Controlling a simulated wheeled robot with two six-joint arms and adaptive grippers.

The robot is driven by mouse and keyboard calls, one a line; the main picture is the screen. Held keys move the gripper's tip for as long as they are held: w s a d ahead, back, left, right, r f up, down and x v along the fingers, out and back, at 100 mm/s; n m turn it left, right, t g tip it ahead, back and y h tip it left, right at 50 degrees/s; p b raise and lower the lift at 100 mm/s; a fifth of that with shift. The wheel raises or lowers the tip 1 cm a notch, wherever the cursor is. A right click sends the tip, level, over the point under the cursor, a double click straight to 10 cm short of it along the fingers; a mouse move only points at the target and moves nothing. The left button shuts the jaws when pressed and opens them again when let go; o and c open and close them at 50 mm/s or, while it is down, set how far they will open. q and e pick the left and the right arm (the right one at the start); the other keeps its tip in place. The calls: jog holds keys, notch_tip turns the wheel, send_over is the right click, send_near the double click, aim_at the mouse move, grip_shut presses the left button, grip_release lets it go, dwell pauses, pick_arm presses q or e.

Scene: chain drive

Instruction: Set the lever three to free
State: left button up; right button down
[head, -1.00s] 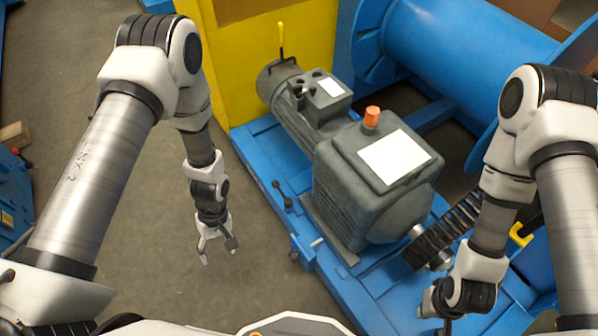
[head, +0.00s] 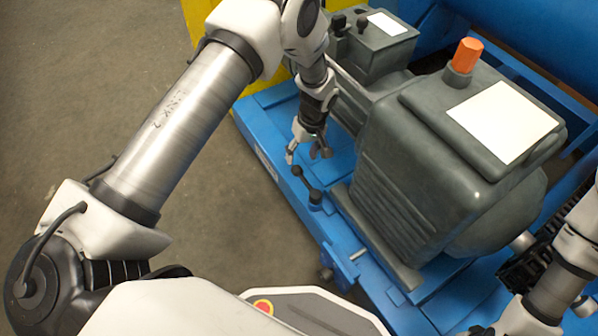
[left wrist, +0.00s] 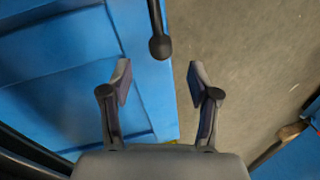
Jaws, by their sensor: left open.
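A small black lever (head: 307,186) with a ball knob stands on the edge of the blue base frame (head: 345,240), beside the grey motor unit. I see no number or position mark on it. In the left wrist view its rod and round knob (left wrist: 160,46) come in from the top, ahead of the gap between the fingers. My left gripper (head: 307,154) is open and empty, just beyond the knob in the head view. It also shows in the left wrist view (left wrist: 160,85), fingers apart with nothing between them. My right gripper is out of view; only my right forearm shows.
The grey motor housing (head: 440,150) with an orange cap (head: 467,55) stands close to the right of the lever. A short metal pin (head: 358,254) juts from the frame nearer me. The grey floor (head: 220,215) left of the frame is clear.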

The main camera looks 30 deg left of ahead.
aim_at(298, 168)
pick_arm(q)
jog(key=f, duration=0.2)
jog(key=f+b, duration=0.1)
jog(key=f, duration=0.1)
jog(key=s+f+b, duration=0.1)
jog(key=f, duration=0.1)
jog(key=shift+a, duration=0.35)
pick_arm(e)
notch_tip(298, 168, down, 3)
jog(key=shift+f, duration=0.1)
pick_arm(q)
grip_shut()
jog(key=shift+s, duration=0.1)
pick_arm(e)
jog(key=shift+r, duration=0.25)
